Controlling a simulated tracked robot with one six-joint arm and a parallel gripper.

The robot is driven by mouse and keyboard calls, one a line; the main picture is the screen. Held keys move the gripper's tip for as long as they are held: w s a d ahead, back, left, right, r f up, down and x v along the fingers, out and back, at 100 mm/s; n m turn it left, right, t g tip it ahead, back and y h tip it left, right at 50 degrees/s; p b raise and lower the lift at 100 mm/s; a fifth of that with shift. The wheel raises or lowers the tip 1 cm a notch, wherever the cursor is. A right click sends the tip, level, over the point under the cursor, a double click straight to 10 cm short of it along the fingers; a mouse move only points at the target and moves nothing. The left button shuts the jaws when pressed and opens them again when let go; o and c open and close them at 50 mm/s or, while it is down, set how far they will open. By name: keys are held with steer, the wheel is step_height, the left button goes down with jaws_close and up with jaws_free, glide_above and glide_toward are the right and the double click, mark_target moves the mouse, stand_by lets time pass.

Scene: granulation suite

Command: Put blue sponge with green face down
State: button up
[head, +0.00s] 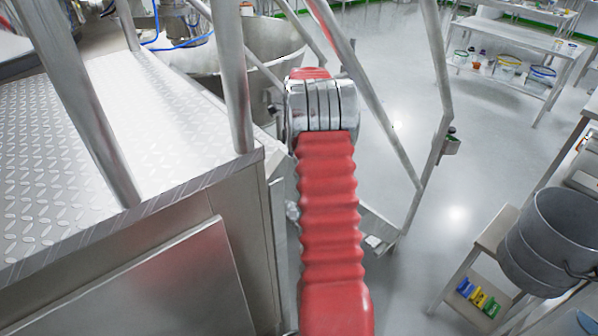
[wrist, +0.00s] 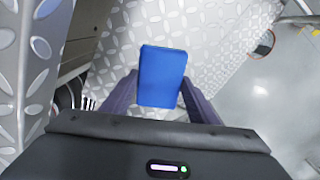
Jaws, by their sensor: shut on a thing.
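The blue sponge (wrist: 162,77) is in the middle of the wrist view, between the two dark fingers of my gripper (wrist: 160,95). My gripper is shut on it. Only a blue side of the sponge shows; I cannot see a green face. Behind it in the wrist view is grey diamond-plate metal, and I cannot tell how far the sponge is from it. In the head view my red-sleeved arm reaches forward and hides the gripper and the sponge.
A diamond-plate platform (head: 130,135) with metal rails stands at the left. A large steel bowl (head: 268,45) lies beyond it. A steel bucket (head: 555,240) stands on a table at the right. A shelved table (head: 520,45) is at the back right. Grey floor (head: 400,110) between them is open.

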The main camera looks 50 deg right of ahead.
steer(key=shift+f, duration=2.5)
steer(key=o, duration=1.1)
steer(key=shift+f, duration=0.1)
step_height(320, 180, up, 12)
steer(key=shift+r, duration=0.15)
steer(key=shift+a, duration=0.1)
